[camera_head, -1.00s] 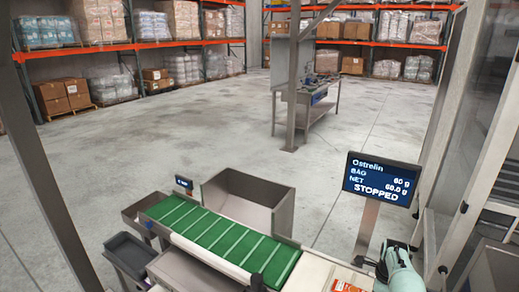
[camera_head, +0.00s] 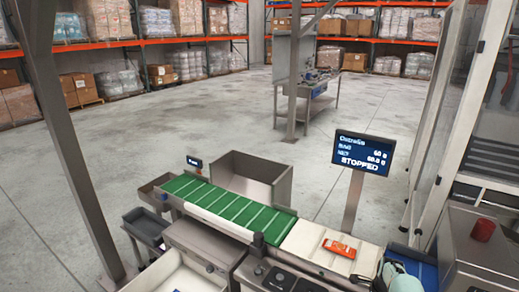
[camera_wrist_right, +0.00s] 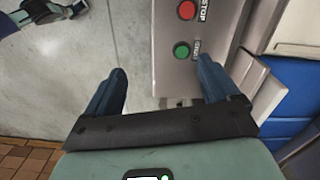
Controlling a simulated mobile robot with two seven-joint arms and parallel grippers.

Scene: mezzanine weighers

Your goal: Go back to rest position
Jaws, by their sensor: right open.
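My right gripper (camera_wrist_right: 162,85) shows in the right wrist view with its two blue fingers apart and nothing between them. Beyond its fingers is a grey control panel with a red stop button (camera_wrist_right: 187,10) and a green button (camera_wrist_right: 181,50); the gripper appears apart from both. In the head view only a pale green part of my right arm shows at the lower right edge, and its fingers are not clear there. My left gripper is not in the head view.
A green cleated conveyor (camera_head: 225,205) leads to a white belt with an orange packet (camera_head: 339,248) on it. A display (camera_head: 363,152) reading STOPPED stands behind. A steel bin (camera_head: 250,178) and a grey post (camera_head: 65,140) stand near.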

